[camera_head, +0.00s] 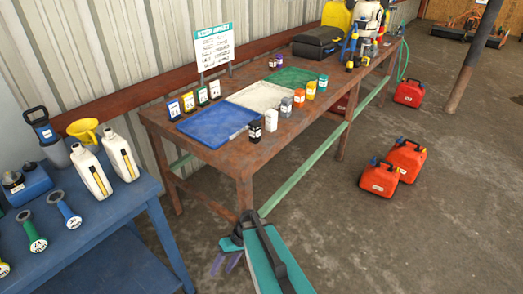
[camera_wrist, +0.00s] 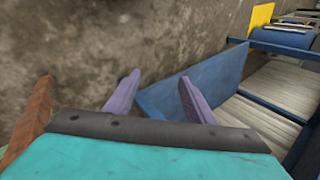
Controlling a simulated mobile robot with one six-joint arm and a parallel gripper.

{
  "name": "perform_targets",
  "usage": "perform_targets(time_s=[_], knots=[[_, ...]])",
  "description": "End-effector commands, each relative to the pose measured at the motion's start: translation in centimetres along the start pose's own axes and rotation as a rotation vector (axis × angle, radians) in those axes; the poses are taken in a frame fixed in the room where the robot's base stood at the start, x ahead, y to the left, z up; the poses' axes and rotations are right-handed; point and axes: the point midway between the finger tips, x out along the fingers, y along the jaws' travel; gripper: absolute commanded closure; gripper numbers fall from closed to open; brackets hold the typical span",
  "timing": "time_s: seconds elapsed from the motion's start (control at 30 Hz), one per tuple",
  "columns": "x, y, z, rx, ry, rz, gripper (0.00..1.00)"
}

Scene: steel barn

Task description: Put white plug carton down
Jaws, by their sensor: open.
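A small white carton (camera_head: 271,120), which looks like the white plug carton, stands upright on the brown table (camera_head: 256,160), between a black carton (camera_head: 255,131) and a grey one (camera_head: 286,107) along the front edge. My gripper (camera_head: 227,265) is low in front of the table's near end, below its top and apart from the cartons. Its two purple fingers are spread with nothing between them; they also show in the wrist view (camera_wrist: 160,85). The wrist view shows no carton.
Blue (camera_head: 205,131), white (camera_head: 255,96) and green (camera_head: 290,76) trays lie behind the cartons. A blue bench (camera_head: 90,218) with bottles stands at left. A green rail (camera_head: 310,160) runs below the table front. Red fuel cans (camera_head: 380,178) stand on the floor at right.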

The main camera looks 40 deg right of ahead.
Motion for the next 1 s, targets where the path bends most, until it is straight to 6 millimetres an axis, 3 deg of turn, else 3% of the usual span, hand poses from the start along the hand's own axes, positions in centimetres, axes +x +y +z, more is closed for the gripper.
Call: perform_targets(time_s=[0.1, 0.3, 0.47, 0.6, 0.8, 1.0], knots=[[3.4, -0.8, 3.5, 0.023, -0.11, 0.065, 0.5], [7.9, -0.8, 9.1, 0.053, -0.266, 0.2, 0.5], [11.1, 0.2, 13.1, 0.065, -0.36, 0.32, 0.5], [14.3, 2.2, 16.2, 0.067, -0.422, 0.429, 0.5], [17.7, 4.6, 18.4, 0.064, -0.457, 0.524, 0.5], [19.6, 6.1, 19.4, 0.059, -0.467, 0.573, 0.5]])
